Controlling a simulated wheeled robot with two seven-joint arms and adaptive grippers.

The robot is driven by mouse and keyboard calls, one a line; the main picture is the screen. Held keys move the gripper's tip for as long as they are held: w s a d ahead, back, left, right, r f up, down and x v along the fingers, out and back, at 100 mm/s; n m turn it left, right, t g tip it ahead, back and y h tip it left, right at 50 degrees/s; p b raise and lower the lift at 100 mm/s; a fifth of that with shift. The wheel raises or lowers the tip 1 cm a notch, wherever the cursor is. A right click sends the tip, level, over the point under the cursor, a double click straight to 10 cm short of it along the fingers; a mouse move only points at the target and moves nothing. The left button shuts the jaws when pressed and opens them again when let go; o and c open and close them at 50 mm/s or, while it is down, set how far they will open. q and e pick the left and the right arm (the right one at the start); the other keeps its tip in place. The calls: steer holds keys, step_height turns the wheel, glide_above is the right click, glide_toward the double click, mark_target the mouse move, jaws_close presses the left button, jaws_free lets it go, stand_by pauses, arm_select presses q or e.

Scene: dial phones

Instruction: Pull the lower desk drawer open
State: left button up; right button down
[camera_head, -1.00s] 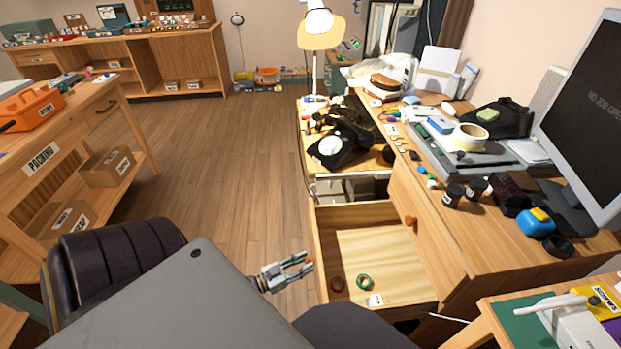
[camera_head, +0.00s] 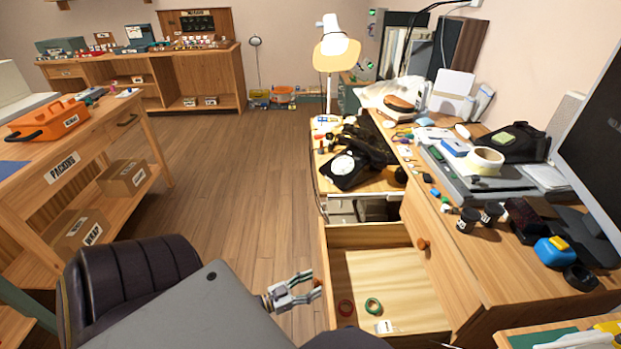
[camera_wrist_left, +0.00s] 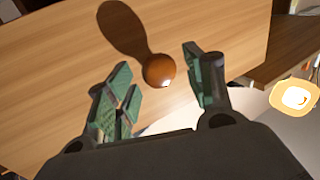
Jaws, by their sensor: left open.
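The lower desk drawer (camera_head: 405,285) stands pulled out in the head view, with its pale wood inside showing. Its front board (camera_head: 325,268) faces left. A round orange-brown knob (camera_wrist_left: 159,70) sits on that board in the left wrist view, casting a long shadow. My left gripper (camera_head: 310,285) is just left of the front board. It is open, and in the left wrist view its green-padded fingers (camera_wrist_left: 165,88) are spread either side of the knob, with gaps visible. A closed drawer with its own knob (camera_head: 422,244) is above. My right gripper is not in view.
The drawer holds a red ring (camera_head: 346,307), a green ring (camera_head: 373,306) and a white labelled item (camera_head: 384,327). A dark chair (camera_head: 135,275) stands at the lower left. The desk top (camera_head: 520,265) is cluttered. Wooden floor (camera_head: 240,190) lies clear left of the drawer.

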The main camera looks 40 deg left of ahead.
arm_select(q)
steer(key=v, duration=1.1)
steer(key=shift+s, duration=0.4)
steer(key=shift+s+a, duration=0.1)
steer(key=shift+a, duration=0.05)
stand_by(0.3)
